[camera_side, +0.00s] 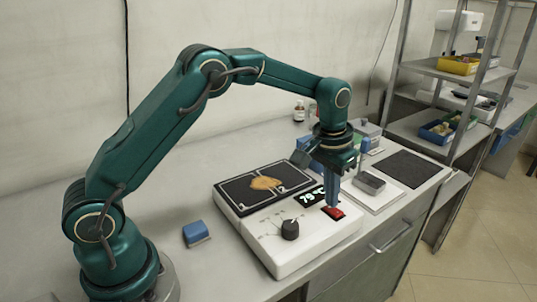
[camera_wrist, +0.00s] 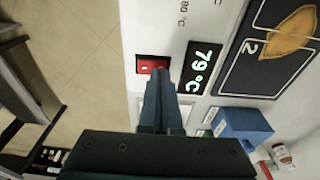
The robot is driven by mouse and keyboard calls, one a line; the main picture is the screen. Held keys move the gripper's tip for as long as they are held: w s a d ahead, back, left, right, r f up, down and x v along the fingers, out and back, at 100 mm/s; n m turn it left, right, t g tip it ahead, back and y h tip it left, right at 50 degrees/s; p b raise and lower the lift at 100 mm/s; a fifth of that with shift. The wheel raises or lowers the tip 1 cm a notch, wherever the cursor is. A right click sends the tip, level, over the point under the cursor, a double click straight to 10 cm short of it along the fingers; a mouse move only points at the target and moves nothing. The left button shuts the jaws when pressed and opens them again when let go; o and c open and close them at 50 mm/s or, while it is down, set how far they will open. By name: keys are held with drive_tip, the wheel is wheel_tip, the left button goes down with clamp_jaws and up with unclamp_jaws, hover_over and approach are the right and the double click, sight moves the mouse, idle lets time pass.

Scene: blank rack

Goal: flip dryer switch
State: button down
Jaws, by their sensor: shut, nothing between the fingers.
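In the wrist view the red switch (camera_wrist: 152,65) lies in a dark frame beside the green-lit display (camera_wrist: 201,68). My gripper (camera_side: 332,204) points down over the switch, shut and empty. In the wrist view its fingertips (camera_wrist: 159,72) overlap the switch's lower edge. I cannot tell whether they touch it.
An orange-brown flat piece (camera_side: 265,183) lies on the dryer's black plate. A blue block (camera_side: 196,233) lies on the bench to the left. A grey device (camera_side: 369,183) on a white base and a dark mat (camera_side: 409,167) are to the right. A metal shelf (camera_side: 440,70) stands behind.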

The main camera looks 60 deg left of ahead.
wheel_tip(320, 180, up, 6)
drive_tip(key=shift+r, duration=0.25)
idle(0.5)
wheel_tip(320, 180, up, 7)
drive_tip(key=t, duration=0.2)
hover_over(329, 208)
drive_tip(key=s, duration=0.2)
drive_tip(key=s+a+r+t, duration=0.1)
drive_tip(key=s+r, duration=0.4)
drive_tip(key=s, duration=0.3)
drive_tip(key=s+f, duration=0.9)
drive_tip(key=s, duration=0.4)
drive_tip(key=shift+a+t, duration=0.2)
drive_tip(key=shift+t, duration=0.2)
drive_tip(key=c, duration=1.5)
unclamp_jaws()
drive_tip(key=shift+c, duration=0.2)
